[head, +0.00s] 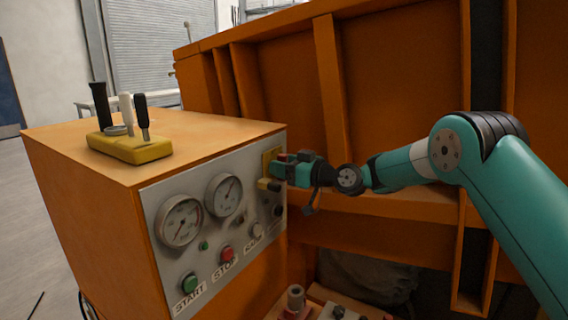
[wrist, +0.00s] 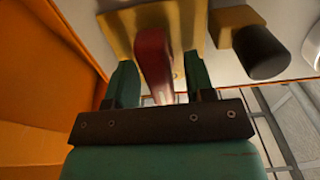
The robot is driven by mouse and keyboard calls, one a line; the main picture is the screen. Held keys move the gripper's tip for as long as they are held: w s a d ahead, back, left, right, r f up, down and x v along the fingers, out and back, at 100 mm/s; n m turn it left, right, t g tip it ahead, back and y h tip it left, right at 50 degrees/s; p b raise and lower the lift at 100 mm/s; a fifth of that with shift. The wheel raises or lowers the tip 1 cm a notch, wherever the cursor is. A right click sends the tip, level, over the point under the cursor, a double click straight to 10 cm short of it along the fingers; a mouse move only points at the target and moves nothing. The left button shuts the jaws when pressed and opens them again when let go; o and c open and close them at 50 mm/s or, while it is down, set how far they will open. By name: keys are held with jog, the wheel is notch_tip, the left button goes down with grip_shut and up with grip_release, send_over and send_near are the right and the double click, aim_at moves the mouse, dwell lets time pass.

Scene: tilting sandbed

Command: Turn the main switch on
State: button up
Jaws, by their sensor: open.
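The main switch shows in the wrist view as a red handle (wrist: 153,58) on a yellow plate (wrist: 196,22). In the head view the yellow plate (head: 266,160) is at the right end of the grey control panel, mostly covered by my gripper (head: 281,171). My gripper (wrist: 158,76) is open, with one green finger on each side of the red handle. Gaps show between the handle and both fingers. The handle's far end is partly hidden behind the dark gripper bar.
A black knob on a yellow base (wrist: 262,52) sits close right of the switch. The panel (head: 238,243) also carries two gauges, a green START button (head: 190,283) and a red STOP button (head: 227,254). Levers (head: 130,146) stand on the orange cabinet. The orange sandbed wall (head: 395,75) is behind my arm.

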jog(key=shift+c, duration=0.5)
jog(key=c, duration=0.7)
jog(key=m+b, duration=0.2)
jog(key=m, duration=0.1)
jog(key=shift+w+f+m, duration=0.1)
jog(key=shift+m, duration=0.2)
jog(key=m, duration=0.4)
jog(key=shift+w+d+m, duration=0.1)
jog(key=shift+d+m, duration=0.05)
jog(key=shift+m, duration=0.15)
jog(key=m, duration=0.5)
jog(key=shift+w+p, duration=0.1)
jog(key=shift+p, duration=0.25)
jog(key=shift+d+f+m+p, duration=0.15)
jog(key=shift+m+p, duration=0.2)
jog(key=shift+m, duration=0.8)
jog(key=shift+a+f+m+p, duration=0.1)
jog(key=shift+m+p, duration=0.25)
jog(key=shift+m, duration=0.8)
